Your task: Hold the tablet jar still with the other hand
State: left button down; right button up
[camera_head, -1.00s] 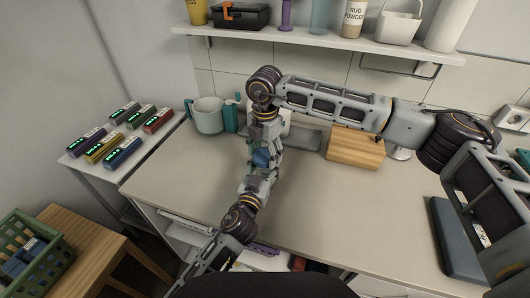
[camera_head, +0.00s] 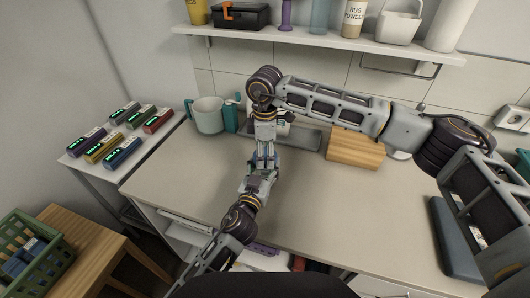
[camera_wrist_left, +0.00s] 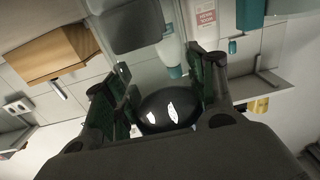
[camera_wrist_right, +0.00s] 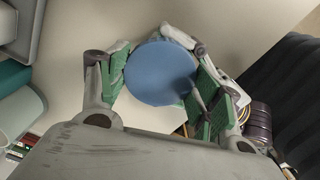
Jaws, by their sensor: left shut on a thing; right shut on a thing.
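The tablet jar is mostly hidden between my two grippers over the middle of the counter. Its round blue lid (camera_wrist_right: 160,73) faces the right wrist view. A dark glossy round part (camera_wrist_left: 168,110), seemingly the jar's base, shows in the left wrist view. My left gripper (camera_head: 262,180) comes from the counter's front side and is shut on the jar. My right gripper (camera_head: 265,158) points down from above and meets it there, shut around the blue lid; its green pads flank the lid in the right wrist view (camera_wrist_right: 158,85). I cannot tell how far the jar is off the counter.
A pale green mug (camera_head: 208,115) and a teal object (camera_head: 231,118) stand behind on the left. A wooden block (camera_head: 355,148) and a grey tray (camera_head: 300,137) are at the back. A dark blue flat case (camera_head: 455,240) lies right. The counter's front left is clear.

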jog(key=shift+m, duration=1.3)
jog(key=o, duration=0.7)
jog(key=shift+r, duration=0.15)
jog(key=shift+r, duration=2.1)
jog(key=shift+r, duration=0.15)
jog(key=shift+c, duration=0.3)
